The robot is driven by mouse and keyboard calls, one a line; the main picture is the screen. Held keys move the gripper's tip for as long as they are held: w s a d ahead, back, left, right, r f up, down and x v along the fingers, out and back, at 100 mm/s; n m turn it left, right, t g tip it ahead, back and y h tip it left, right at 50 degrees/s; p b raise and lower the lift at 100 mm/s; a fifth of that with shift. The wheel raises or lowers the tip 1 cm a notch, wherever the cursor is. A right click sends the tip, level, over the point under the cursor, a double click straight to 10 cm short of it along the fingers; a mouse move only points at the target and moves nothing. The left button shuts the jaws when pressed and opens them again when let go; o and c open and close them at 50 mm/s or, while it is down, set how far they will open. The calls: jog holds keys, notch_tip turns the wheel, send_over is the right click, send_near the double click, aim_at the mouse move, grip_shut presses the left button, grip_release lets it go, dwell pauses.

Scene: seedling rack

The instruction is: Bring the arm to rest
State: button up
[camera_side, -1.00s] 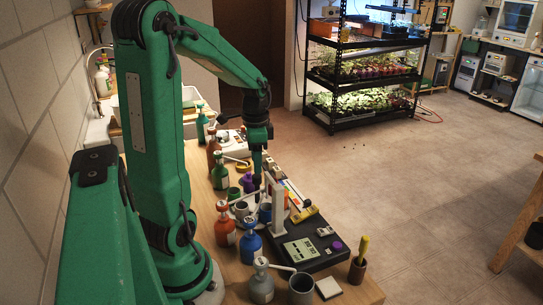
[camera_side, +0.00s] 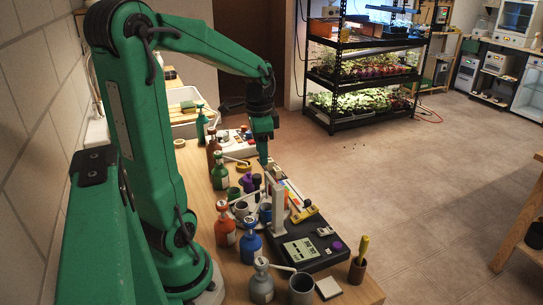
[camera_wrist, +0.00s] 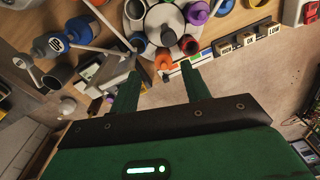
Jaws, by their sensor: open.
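My green arm stands at the left of the side view and reaches over the wooden bench. My gripper (camera_side: 264,160) hangs pointing down above the bench things, clear of them as far as I can tell. In the wrist view my gripper (camera_wrist: 163,65) has its two green fingers well apart, with nothing held between them. A small orange cup (camera_wrist: 164,60) shows beyond the fingertips, below the gripper. In the side view the gap between the fingers cannot be made out.
Below are a round holder (camera_wrist: 165,18) with coloured cups, a black device with a screen (camera_side: 301,249), and a strip of coloured patches (camera_side: 290,195). Orange (camera_side: 225,225), blue (camera_side: 250,236) and grey (camera_side: 262,284) bottles stand nearer. The air above is clear.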

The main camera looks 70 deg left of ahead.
jog(key=d+r, duration=0.1)
jog(key=d, duration=0.2)
jog(key=d+r+t, duration=0.1)
jog(key=d, duration=0.2)
jog(key=d+r+n+t, duration=0.1)
jog(key=d, duration=0.2)
jog(key=shift+s+d+r+y, duration=0.1)
jog(key=shift+d+r+y, duration=0.2)
jog(key=shift+r, duration=0.05)
jog(key=s+d+r+n+t+h, duration=0.1)
jog(key=s+d+t, duration=0.2)
jog(key=d, duration=0.6)
jog(key=shift+s+r+n, duration=0.35)
jog(key=shift+n, duration=0.05)
